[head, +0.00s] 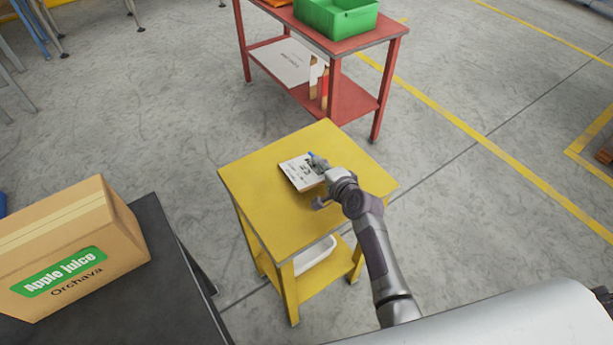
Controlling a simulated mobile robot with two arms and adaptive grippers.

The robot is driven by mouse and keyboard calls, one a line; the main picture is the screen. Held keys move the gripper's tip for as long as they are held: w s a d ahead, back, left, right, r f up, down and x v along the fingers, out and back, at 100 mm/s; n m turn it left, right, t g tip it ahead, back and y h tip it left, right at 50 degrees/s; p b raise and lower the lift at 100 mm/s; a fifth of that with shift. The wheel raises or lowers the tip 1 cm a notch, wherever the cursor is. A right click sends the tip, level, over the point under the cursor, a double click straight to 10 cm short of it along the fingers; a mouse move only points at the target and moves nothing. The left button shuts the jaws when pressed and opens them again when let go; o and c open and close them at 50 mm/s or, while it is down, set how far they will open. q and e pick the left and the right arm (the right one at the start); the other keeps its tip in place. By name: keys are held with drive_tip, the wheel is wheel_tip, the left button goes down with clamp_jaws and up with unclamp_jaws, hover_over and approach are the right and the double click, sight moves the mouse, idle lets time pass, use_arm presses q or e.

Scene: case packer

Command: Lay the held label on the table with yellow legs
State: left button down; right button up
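A small white label (300,174) with dark print shows over the top of the yellow table (262,205), near its middle. My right gripper (318,171) is at the label's right edge, with its fingers over that edge. It appears shut on the label, though the fingertips are small and partly hidden. I cannot tell whether the label touches the tabletop or is held just above it. The table has yellow legs and a lower shelf. My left gripper is not in view.
A white tray (316,256) sits on the yellow table's lower shelf. A red table (372,38) with a green bin (338,20) stands behind. A cardboard apple juice box (70,245) sits on a dark table (165,290) at the left. The yellow tabletop around the label is clear.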

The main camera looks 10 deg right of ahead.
drive_tip(key=shift+s+r+p, duration=0.2)
drive_tip(key=shift+s+p, duration=0.05)
drive_tip(key=shift+p, duration=0.05)
drive_tip(key=p+v, duration=0.4)
drive_tip(key=v, duration=0.3)
drive_tip(key=shift+s+d, duration=0.1)
drive_tip(key=shift+s, duration=0.2)
